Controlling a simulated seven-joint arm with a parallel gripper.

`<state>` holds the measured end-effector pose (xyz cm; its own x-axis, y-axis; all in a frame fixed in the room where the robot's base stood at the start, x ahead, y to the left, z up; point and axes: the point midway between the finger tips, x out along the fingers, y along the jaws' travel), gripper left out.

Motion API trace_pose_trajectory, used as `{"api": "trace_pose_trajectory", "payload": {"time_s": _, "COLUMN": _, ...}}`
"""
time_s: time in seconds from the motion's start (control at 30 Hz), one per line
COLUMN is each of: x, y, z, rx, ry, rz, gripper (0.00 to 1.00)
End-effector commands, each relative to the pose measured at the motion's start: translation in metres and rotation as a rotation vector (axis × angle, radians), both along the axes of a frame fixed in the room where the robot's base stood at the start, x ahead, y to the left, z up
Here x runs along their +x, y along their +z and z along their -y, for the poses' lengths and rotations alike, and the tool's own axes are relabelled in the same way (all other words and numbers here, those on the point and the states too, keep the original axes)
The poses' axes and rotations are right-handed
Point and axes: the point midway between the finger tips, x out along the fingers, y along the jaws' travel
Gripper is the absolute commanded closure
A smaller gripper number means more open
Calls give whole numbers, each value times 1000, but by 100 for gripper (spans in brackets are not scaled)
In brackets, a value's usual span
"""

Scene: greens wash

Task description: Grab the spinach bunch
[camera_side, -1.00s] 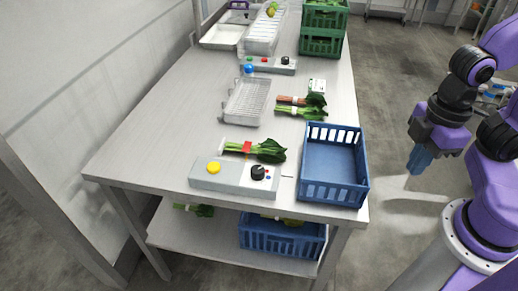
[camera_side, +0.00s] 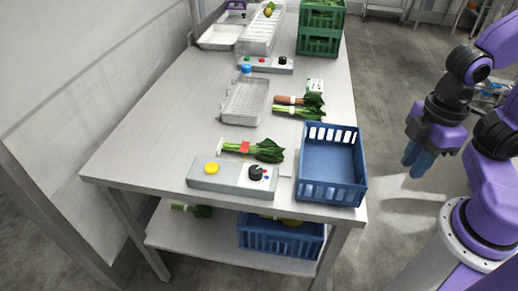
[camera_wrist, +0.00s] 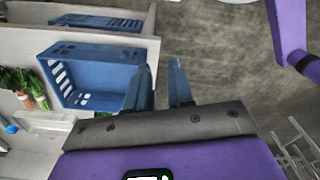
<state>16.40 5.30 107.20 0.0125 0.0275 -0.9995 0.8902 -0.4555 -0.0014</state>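Several leafy bunches lie on the steel table; I cannot tell for sure which is spinach. In the side view, a red-banded green bunch (camera_side: 264,151) lies behind the front control box. Farther back lie two bunches side by side, one with brownish-red stems (camera_side: 312,101) and one with green stems and a white band (camera_side: 310,113). Leafy tops also show at the left edge of the wrist view (camera_wrist: 20,80). My gripper (camera_side: 416,163) is open and empty, off the table's right side. In the wrist view its two fingers (camera_wrist: 160,68) stand apart with only floor between them.
An empty blue crate (camera_side: 327,162) stands at the table's front right corner, between my gripper and the bunches. A control box (camera_side: 225,178) is left of it. A wire tray (camera_side: 246,103) and green crates (camera_side: 320,45) stand farther back.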

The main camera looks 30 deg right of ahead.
Motion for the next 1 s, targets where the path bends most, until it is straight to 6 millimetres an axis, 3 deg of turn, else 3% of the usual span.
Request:
{"api": "trace_pose_trajectory", "payload": {"time_s": 0.03, "x": 0, "y": 0, "z": 0, "rx": 0, "ry": 0, "rz": 0, "gripper": 61}}
{"api": "trace_pose_trajectory", "payload": {"time_s": 0.1, "x": 0, "y": 0, "z": 0, "rx": 0, "ry": 0, "rz": 0, "gripper": 38}}
{"api": "trace_pose_trajectory", "payload": {"time_s": 0.13, "x": 0, "y": 0, "z": 0, "rx": 0, "ry": 0, "rz": 0, "gripper": 36}}
{"api": "trace_pose_trajectory", "payload": {"time_s": 0.4, "x": 1, "y": 0, "z": -1, "rx": 0, "ry": -1, "rz": 0, "gripper": 36}}
{"api": "trace_pose_trajectory", "payload": {"time_s": 0.53, "x": 12, "y": 4, "z": -10, "rx": -2, "ry": -12, "rz": 0, "gripper": 36}}
{"api": "trace_pose_trajectory", "payload": {"time_s": 0.67, "x": 42, "y": 12, "z": -34, "rx": -4, "ry": -40, "rz": -1, "gripper": 36}}
{"api": "trace_pose_trajectory", "payload": {"time_s": 1.0, "x": 155, "y": 28, "z": -100, "rx": -14, "ry": -132, "rz": -5, "gripper": 36}}
